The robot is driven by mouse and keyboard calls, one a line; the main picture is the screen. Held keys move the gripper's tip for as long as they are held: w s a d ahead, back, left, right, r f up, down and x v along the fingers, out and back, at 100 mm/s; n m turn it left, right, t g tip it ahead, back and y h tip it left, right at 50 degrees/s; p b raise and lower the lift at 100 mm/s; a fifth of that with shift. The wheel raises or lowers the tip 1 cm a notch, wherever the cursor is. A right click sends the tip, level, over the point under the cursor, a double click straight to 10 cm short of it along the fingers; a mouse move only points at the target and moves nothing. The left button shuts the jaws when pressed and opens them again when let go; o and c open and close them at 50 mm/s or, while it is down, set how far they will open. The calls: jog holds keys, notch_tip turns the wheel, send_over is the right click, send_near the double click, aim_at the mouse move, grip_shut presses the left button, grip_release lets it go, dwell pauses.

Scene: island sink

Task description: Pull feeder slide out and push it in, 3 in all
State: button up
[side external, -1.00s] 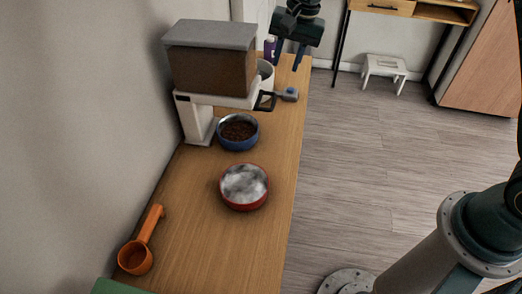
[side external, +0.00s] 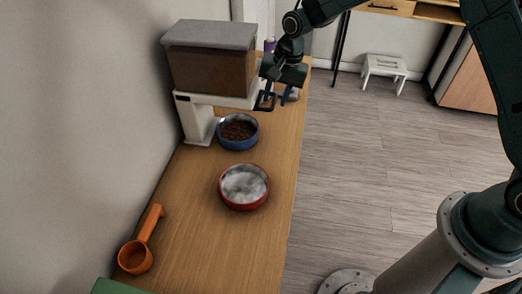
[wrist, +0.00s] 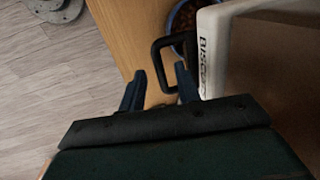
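The feeder (side external: 208,60) has a brown hopper, a grey lid and a white base, and stands on the counter against the wall. The slide's black loop handle (side external: 263,103) sticks out from the base's right side. In the wrist view the handle (wrist: 154,62) shows beside the white base. My gripper (side external: 277,100) is open at the handle. In the wrist view its fingertips (wrist: 160,85) stand apart, with the loop's near end between or just beyond them; contact cannot be told. The slide's body is hidden.
A blue bowl of brown kibble (side external: 238,132) sits by the feeder's foot. A red bowl with grey-white contents (side external: 244,187) and an orange scoop (side external: 139,253) lie nearer on the wooden counter (side external: 205,235). A purple-topped item (side external: 270,44) stands behind the feeder.

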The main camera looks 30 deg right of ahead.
grip_shut()
jog(key=shift+s+d, duration=1.15)
jog(key=shift+s, duration=0.05)
grip_release()
